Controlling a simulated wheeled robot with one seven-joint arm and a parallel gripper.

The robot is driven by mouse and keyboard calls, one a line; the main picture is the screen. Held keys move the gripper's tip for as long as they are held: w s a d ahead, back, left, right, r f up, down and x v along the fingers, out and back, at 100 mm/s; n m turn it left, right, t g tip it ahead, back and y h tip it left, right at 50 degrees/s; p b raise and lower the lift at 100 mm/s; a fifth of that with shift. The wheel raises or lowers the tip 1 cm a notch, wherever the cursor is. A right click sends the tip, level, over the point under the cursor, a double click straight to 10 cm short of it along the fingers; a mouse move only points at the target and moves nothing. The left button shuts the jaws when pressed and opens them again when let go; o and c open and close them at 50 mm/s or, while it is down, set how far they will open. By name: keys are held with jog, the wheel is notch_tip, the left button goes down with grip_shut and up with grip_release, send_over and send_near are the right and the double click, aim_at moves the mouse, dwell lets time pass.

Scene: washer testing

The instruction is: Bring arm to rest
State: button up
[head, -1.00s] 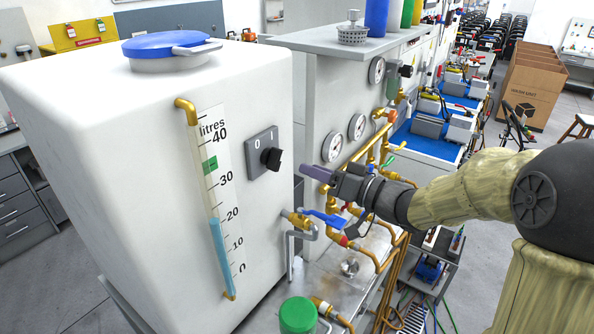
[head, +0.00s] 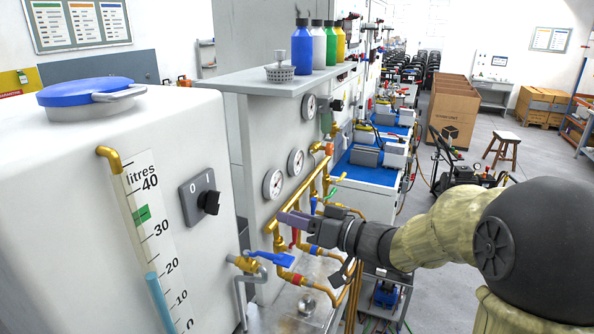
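My gripper (head: 294,218) shows in the middle of the head view, at the end of my arm, which reaches in from the right. Its fingers point left, toward the white tank. It appears to hang in the air in front of the brass pipework, with nothing seen in it. I cannot tell whether its fingers are apart or together. The white tank (head: 75,215) stands at the left with a blue lid (head: 85,90), a litre scale (head: 150,235) and a black rotary switch (head: 207,201).
A blue-handled valve (head: 273,258) and brass pipes (head: 300,203) lie close beside my gripper. Gauges (head: 273,183) sit on the grey panel behind. Several bottles (head: 302,47) stand on the shelf above. A cardboard box (head: 452,108) and a stool (head: 503,148) stand on open floor at the back right.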

jog(key=d+f+m+t+h, duration=0.2)
jog(key=d+f+m+h, duration=0.3)
jog(key=d+f+h, duration=0.75)
jog(key=s+d+f+g+h, duration=0.1)
jog(key=s+f+g, duration=0.3)
jog(key=s, duration=0.4)
jog(key=s+d+f+m+g+h+b, duration=0.1)
jog(key=s+d+f+g, duration=0.2)
jog(key=s, duration=0.5)
notch_tip(320, 180, down, 3)
jog(key=shift+s+r+g, duration=0.15)
jog(key=shift+r+g, duration=0.05)
jog(key=shift+g, duration=0.4)
jog(key=shift+h, duration=0.25)
